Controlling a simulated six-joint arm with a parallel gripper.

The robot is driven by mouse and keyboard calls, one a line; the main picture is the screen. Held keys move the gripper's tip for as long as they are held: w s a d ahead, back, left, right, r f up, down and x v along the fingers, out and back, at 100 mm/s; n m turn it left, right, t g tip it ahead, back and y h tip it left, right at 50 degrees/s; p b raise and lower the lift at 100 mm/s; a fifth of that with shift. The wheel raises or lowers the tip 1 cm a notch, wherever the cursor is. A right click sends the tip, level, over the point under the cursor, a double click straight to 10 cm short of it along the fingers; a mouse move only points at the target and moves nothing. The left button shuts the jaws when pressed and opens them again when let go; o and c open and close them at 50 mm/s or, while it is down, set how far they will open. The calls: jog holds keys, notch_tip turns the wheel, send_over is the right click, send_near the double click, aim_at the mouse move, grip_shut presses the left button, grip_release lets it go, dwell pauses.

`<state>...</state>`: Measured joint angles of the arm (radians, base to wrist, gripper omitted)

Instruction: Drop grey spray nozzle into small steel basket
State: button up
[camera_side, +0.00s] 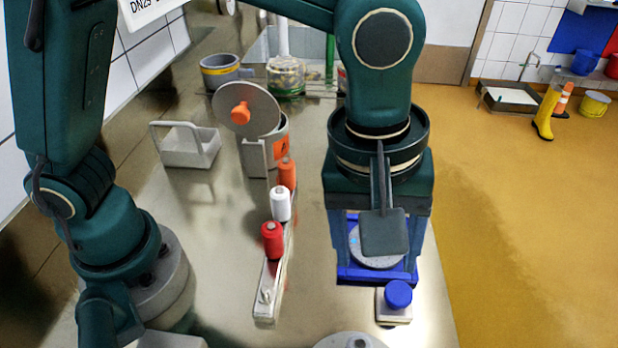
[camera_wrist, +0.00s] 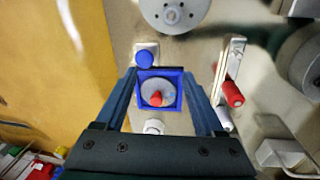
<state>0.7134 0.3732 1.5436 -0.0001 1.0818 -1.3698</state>
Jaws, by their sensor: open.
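My gripper (camera_side: 376,262) hangs over a blue square frame (camera_side: 350,273) with a grey disc in it. In the wrist view its two fingers (camera_wrist: 160,82) stand wide apart on either side of the frame, with nothing held between them. A small pale, rounded piece (camera_wrist: 154,127) shows just below the frame there; I cannot tell whether it is the grey spray nozzle. It is hidden in the side view. A pale grey, open-topped basket with a handle (camera_side: 187,148) stands at the back left of the bench; it shows at the lower right in the wrist view (camera_wrist: 268,154).
A narrow rail (camera_side: 270,285) holds red (camera_side: 272,240), white (camera_side: 281,204) and orange (camera_side: 287,173) pieces. A blue knob on a white block (camera_side: 398,296) stands in front of the frame. A steel pot (camera_side: 254,160) with a raised round lid stands behind the rail.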

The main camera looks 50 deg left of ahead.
aim_at(361, 343)
jog(key=s+d+f, duration=0.1)
jog(key=f, duration=0.1)
jog(key=s+d+f+m, duration=0.1)
jog(key=s+f, duration=0.1)
jog(key=s+d+f+m+g+y, duration=0.1)
jog(key=s+d+f, duration=0.1)
jog(key=shift+f, duration=2.35)
jog(key=shift+w, duration=0.1)
grip_shut()
